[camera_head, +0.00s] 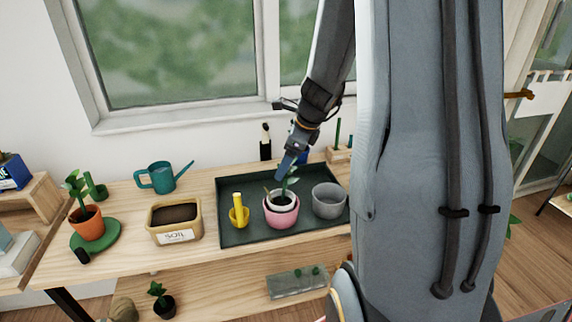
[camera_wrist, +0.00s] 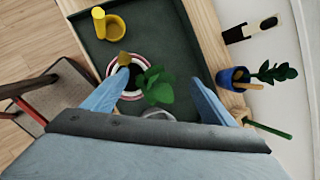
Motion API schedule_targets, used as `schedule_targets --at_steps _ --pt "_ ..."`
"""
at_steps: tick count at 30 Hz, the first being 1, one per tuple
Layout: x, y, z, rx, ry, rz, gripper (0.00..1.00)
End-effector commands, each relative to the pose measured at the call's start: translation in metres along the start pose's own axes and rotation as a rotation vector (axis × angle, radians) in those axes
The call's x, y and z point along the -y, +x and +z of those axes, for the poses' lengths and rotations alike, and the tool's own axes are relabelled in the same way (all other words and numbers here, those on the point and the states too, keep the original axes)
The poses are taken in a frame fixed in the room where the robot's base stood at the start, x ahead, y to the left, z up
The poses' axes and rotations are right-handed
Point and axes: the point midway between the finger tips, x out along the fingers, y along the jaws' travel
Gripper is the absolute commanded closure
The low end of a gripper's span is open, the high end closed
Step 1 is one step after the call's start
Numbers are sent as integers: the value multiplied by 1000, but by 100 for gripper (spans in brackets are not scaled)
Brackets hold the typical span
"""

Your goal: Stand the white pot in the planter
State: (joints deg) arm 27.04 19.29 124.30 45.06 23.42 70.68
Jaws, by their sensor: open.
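The white pot (camera_head: 283,208) holds dark soil and a green leafy plant (camera_head: 291,183). It stands inside the pink planter (camera_head: 282,220) on the dark green tray and looks upright, its white rim showing within the pink one. In the wrist view, the plant (camera_wrist: 157,86) lies between my fingers, and part of the white and pink rims is hidden behind one finger. My gripper (camera_head: 284,170) is open just above the pot, its fingers pointing down; whether a finger touches the rim or leaves I cannot tell.
The green tray (camera_head: 240,181) also holds a yellow pot (camera_head: 238,216) with an upright part, left, and a grey pot (camera_head: 328,203), right. A soil box (camera_head: 174,220), teal watering can (camera_head: 163,177) and orange potted plant (camera_head: 88,224) stand further left. The window wall is close behind.

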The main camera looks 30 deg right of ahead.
Motion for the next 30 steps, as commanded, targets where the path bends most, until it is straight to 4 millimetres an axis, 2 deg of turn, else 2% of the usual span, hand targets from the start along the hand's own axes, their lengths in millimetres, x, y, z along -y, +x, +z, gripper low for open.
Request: schedule_targets --at_steps 1,6,12,15,20,23,25,30 --pt "1 -12 0 2 -1 -4 21" --pt "0 -45 0 1 0 -3 21" --pt "0 -78 0 0 0 -2 21" --pt "0 -89 0 1 0 -1 21" --pt "-4 -96 0 -4 -23 4 21" --pt "-22 -90 6 -21 -161 27 21" --pt "-45 -81 11 -40 -352 60 21" --pt "-124 -58 19 -75 -1034 173 21"
